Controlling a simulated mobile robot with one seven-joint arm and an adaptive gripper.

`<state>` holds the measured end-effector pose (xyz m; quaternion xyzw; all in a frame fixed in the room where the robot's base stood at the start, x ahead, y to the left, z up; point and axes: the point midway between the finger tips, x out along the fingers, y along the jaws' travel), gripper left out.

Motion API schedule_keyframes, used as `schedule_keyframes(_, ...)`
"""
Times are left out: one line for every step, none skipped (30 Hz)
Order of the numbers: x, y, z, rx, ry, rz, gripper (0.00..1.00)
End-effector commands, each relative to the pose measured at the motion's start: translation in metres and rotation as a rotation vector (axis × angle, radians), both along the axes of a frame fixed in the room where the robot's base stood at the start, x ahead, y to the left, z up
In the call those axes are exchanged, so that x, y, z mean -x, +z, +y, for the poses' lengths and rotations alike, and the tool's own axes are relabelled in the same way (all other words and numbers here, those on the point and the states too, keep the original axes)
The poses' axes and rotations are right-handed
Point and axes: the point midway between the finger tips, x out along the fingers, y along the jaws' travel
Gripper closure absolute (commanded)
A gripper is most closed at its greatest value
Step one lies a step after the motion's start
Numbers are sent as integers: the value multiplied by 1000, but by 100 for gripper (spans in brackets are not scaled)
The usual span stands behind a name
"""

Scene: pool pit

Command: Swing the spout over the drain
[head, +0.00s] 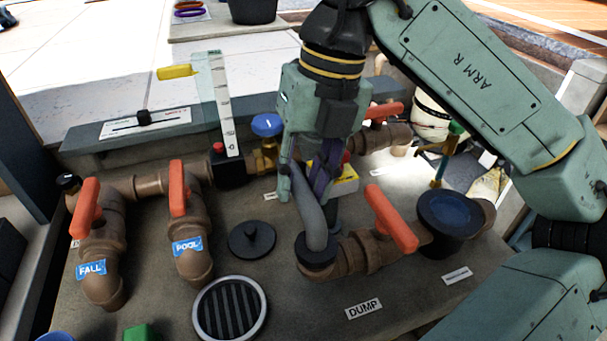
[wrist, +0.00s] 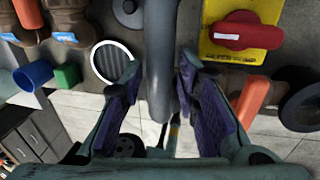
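The spout is a grey curved pipe (head: 312,215) rising from a dark collar on the brown pipework. Its upper part is hidden behind my gripper (head: 305,180) in the head view. In the wrist view the spout (wrist: 162,60) runs between the two purple-padded fingers of my gripper (wrist: 160,80). The fingers are apart, with a visible gap on the left of the spout; contact on the right cannot be told. The drain (head: 230,308) is a round dark grate with a pale rim, front left of the spout's collar. The drain (wrist: 112,60) is left of the spout in the wrist view.
An orange-handled valve (head: 390,217) is right of the spout's collar. A yellow box with a red knob (wrist: 240,30) is close to my right finger. A black cup (head: 448,222) stands right.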

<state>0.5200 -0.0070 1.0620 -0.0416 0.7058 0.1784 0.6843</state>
Motion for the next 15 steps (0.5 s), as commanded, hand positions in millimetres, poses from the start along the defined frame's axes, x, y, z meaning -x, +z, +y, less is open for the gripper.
schedule_keyframes(0, 0, 0, 0, 0, 0, 71)
schedule_keyframes(0, 0, 0, 0, 0, 0, 71)
schedule_keyframes(0, 0, 0, 0, 0, 0, 71)
schedule_keyframes(0, 0, 0, 0, 0, 0, 72)
schedule_keyframes(0, 0, 0, 0, 0, 0, 74)
schedule_keyframes(0, 0, 0, 0, 0, 0, 77)
schedule_keyframes(0, 0, 0, 0, 0, 0, 79)
schedule_keyframes(0, 0, 0, 0, 0, 0, 81)
schedule_keyframes(0, 0, 0, 0, 0, 0, 84)
schedule_keyframes(0, 0, 0, 0, 0, 0, 86)
schedule_keyframes(0, 0, 0, 0, 0, 0, 88)
schedule_keyframes(0, 0, 0, 0, 0, 0, 90)
schedule_keyframes(0, 0, 0, 0, 0, 0, 92)
schedule_keyframes(0, 1, 0, 0, 0, 0, 94)
schedule_keyframes(0, 1, 0, 0, 0, 0, 97)
